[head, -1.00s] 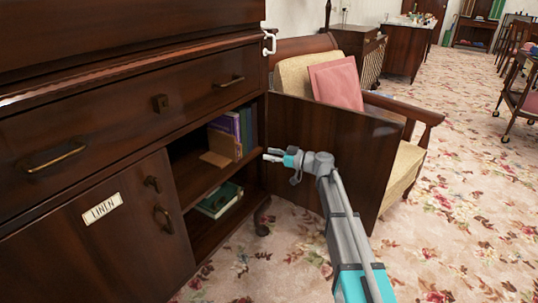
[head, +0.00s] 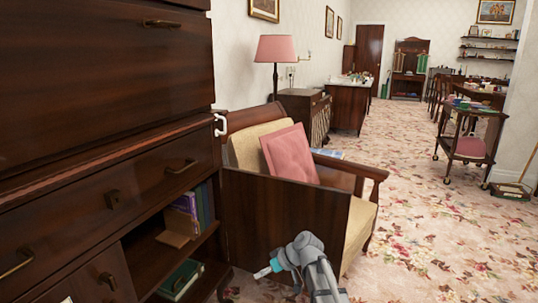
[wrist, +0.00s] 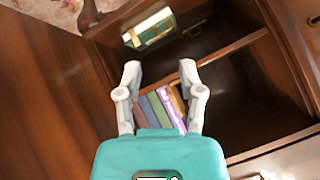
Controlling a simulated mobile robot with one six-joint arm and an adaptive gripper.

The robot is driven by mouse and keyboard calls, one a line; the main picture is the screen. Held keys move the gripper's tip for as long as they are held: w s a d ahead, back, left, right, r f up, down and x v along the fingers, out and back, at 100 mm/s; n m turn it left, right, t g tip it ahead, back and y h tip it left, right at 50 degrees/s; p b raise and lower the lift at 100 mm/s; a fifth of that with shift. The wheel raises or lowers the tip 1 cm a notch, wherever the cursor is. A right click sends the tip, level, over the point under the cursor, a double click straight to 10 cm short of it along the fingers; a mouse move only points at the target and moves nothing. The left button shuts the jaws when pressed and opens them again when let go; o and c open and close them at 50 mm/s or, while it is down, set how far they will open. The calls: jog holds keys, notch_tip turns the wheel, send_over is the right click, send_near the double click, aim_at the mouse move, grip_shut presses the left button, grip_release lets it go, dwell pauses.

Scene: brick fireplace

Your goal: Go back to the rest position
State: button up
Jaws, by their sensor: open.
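My gripper (wrist: 160,85) is open and empty in the wrist view, its two grey fingers spread in front of the open cabinet. In the head view my gripper (head: 268,272) shows low in the middle, right of the open compartment of the dark wood cabinet (head: 110,165). The open cabinet door (head: 285,222) stands behind my arm. Several books (head: 190,213) stand on the upper shelf, and they also show between the fingers in the wrist view (wrist: 160,108). A green box or book (head: 180,280) lies on the lower shelf. I cannot tell the exact gap to the shelf.
An armchair (head: 362,225) with a pink cushion (head: 289,154) stands just behind the open door. A lamp (head: 280,50) and a low cabinet (head: 300,106) are farther back. A trolley (head: 470,147) stands at the right. Floral carpet (head: 425,235) is clear at the right.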

jog(key=s+d+m+g+h+p, duration=0.2)
jog(key=s+d+m+h+p, duration=0.55)
jog(key=s+d, duration=1)
notch_tip(320, 180, up, 38)
jog(key=w+d+m+h+p, duration=0.1)
jog(key=w+p, duration=0.1)
jog(key=p, duration=3.4)
jog(key=shift+d+r+m+h, duration=0.15)
jog(key=shift+r+m+h, duration=0.1)
jog(key=shift+m+h, duration=0.1)
jog(key=shift+f, duration=0.1)
